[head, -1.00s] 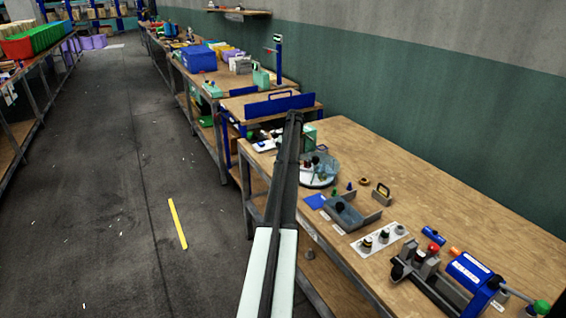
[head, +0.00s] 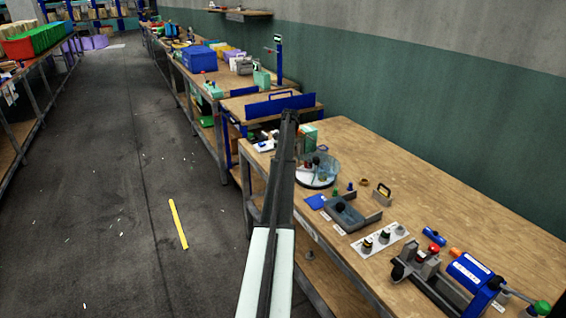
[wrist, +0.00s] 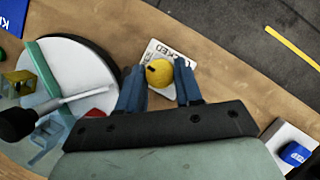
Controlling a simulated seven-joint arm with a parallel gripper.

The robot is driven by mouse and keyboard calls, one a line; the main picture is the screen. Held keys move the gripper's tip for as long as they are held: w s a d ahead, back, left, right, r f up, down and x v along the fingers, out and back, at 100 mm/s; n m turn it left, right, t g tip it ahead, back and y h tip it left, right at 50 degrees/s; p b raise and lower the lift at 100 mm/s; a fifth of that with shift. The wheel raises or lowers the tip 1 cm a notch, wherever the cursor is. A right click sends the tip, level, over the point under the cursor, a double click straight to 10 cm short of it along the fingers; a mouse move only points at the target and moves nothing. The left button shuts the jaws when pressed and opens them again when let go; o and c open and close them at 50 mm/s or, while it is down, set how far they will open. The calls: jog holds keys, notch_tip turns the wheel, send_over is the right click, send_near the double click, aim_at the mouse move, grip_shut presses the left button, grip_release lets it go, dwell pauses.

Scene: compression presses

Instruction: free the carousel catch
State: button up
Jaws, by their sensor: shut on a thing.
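The catch shows in the wrist view as a round yellow knob (wrist: 159,72) on a white label (wrist: 181,54) whose visible letters end in "CKED". My gripper (wrist: 160,82) has its two blue fingers on either side of the knob, shut on it. The carousel, a white disc (wrist: 88,68) with a dark rim and a green divider (wrist: 50,72), lies left of the knob. In the head view the carousel (head: 317,182) stands near the far end of the bench, with clear walls. My arm hides the gripper and the knob there.
On the carousel, a black-handled tool (wrist: 15,124), a yellow part (wrist: 18,83) and a pale blue part (wrist: 48,140) show. A white and blue item (wrist: 295,152) is right of my gripper. A grey tray (head: 372,216) and blue press (head: 470,272) stand nearer on the bench.

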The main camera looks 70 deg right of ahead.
jog(key=o, duration=1)
jog(key=shift+o, duration=0.2)
